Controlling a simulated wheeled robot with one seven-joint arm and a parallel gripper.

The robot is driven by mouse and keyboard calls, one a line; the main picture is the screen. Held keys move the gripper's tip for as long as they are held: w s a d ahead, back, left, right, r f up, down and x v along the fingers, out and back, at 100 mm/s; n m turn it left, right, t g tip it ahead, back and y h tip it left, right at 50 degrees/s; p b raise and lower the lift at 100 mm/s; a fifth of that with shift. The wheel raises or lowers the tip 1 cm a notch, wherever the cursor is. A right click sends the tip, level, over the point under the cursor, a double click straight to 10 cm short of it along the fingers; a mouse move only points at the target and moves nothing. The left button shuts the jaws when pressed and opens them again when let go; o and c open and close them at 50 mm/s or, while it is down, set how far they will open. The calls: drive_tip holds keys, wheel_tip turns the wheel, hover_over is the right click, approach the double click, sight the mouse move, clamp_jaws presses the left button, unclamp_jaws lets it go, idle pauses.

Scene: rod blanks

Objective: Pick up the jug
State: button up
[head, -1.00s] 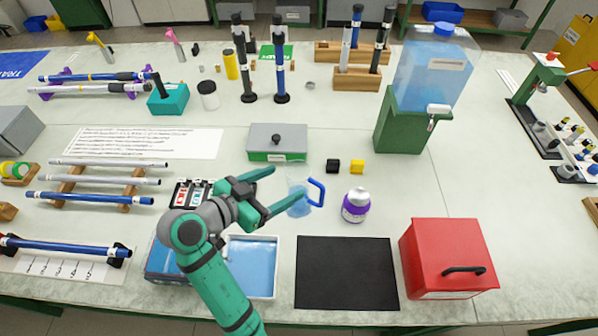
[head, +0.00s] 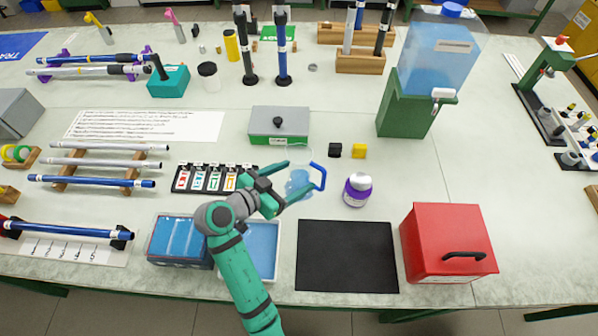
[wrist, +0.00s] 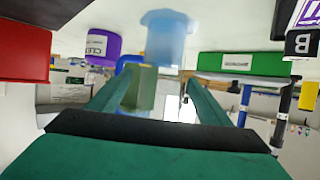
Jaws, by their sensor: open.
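The jug (head: 299,185) is clear with pale blue in its lower part and a bright blue handle on its right. It stands on the table at the centre. My gripper (head: 297,179) is open, its two green fingers pointing at the jug from the left. The fingertips overlap the jug's outline in the head view. In the wrist view, which is upside down, the jug (wrist: 166,42) lies ahead between the fingers (wrist: 155,85), with its handle on the left. I cannot tell whether either finger touches it.
A purple-banded bottle (head: 357,190) stands right of the jug. A black mat (head: 347,256) and red box (head: 449,245) are in front. Behind are a grey-green box (head: 279,124) and small black (head: 335,150) and yellow (head: 359,151) blocks. A blue tank on a green stand (head: 409,108) is behind right.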

drive_tip(key=shift+x, duration=1.6)
drive_tip(key=c, duration=1.3)
drive_tip(key=shift+w, duration=0.1)
drive_tip(key=shift+r, duration=0.1)
